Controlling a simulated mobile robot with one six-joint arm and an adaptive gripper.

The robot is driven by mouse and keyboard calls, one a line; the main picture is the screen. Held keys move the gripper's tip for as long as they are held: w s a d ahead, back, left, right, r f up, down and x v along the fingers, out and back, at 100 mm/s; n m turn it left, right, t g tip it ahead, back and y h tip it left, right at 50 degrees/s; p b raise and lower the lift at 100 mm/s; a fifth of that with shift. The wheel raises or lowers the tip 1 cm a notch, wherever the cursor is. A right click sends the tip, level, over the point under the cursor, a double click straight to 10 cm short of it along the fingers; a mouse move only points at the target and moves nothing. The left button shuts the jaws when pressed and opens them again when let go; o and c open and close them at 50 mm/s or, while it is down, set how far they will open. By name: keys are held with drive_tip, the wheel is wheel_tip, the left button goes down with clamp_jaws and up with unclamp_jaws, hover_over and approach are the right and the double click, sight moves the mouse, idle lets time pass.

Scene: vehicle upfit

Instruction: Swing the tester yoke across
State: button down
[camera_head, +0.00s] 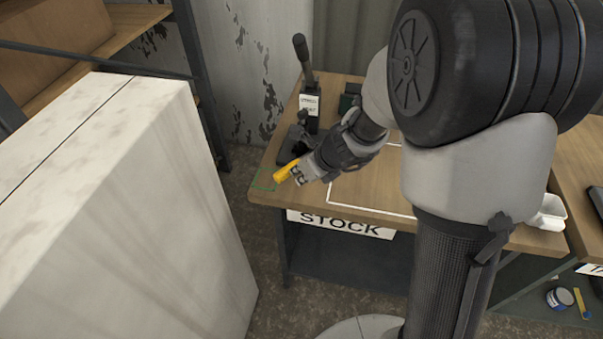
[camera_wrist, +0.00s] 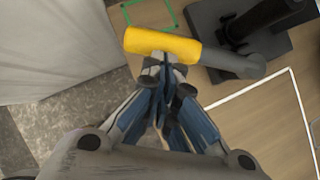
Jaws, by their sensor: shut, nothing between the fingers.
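The tester yoke shows as a yellow grip (camera_wrist: 163,45) on a dark grey arm (camera_wrist: 235,64) in the wrist view. The yellow grip also shows in the head view (camera_head: 286,171), near the front left corner of the bench. The arm runs toward a dark base plate (camera_wrist: 260,50). My gripper (camera_wrist: 163,65) is shut and empty, its fingertips right at the near side of the yellow grip. I cannot tell whether they touch it. In the head view my gripper (camera_head: 302,174) is just right of the grip and hides part of the yoke arm.
A green outline (camera_head: 262,180) marks the bench's front left corner. A white-lined area (camera_head: 360,190) lies to the right, above the STOCK label (camera_head: 340,224). An upright black lever (camera_head: 304,60) stands behind. A large pale box (camera_head: 110,210) stands left of the bench.

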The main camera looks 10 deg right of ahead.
sight(288, 170)
drive_tip(key=shift+w+a+m, duration=0.2)
drive_tip(key=shift+a+m, duration=0.05)
drive_tip(key=shift+m, duration=0.05)
drive_tip(key=shift+w+a+m+h, duration=0.2)
drive_tip(key=shift+a+m+h, duration=0.1)
drive_tip(key=shift+w+a+m+t+h, duration=0.4)
drive_tip(key=shift+w+a+m+h, duration=0.1)
drive_tip(key=shift+w+a+m, duration=0.35)
drive_tip(key=shift+w+a+m+h+p, duration=0.4)
drive_tip(key=shift+w+m+h+p, duration=0.45)
drive_tip(key=shift+w+m+p, duration=0.5)
drive_tip(key=shift+w+a+m+h+p, duration=0.4)
drive_tip(key=shift+w+m+h+p, duration=0.4)
drive_tip(key=shift+w+m+p, duration=0.5)
drive_tip(key=shift+w+a+m+h+p, duration=0.4)
drive_tip(key=shift+w+m+h+p, duration=0.55)
drive_tip(key=shift+w+m, duration=0.65)
drive_tip(key=shift+s, duration=0.1)
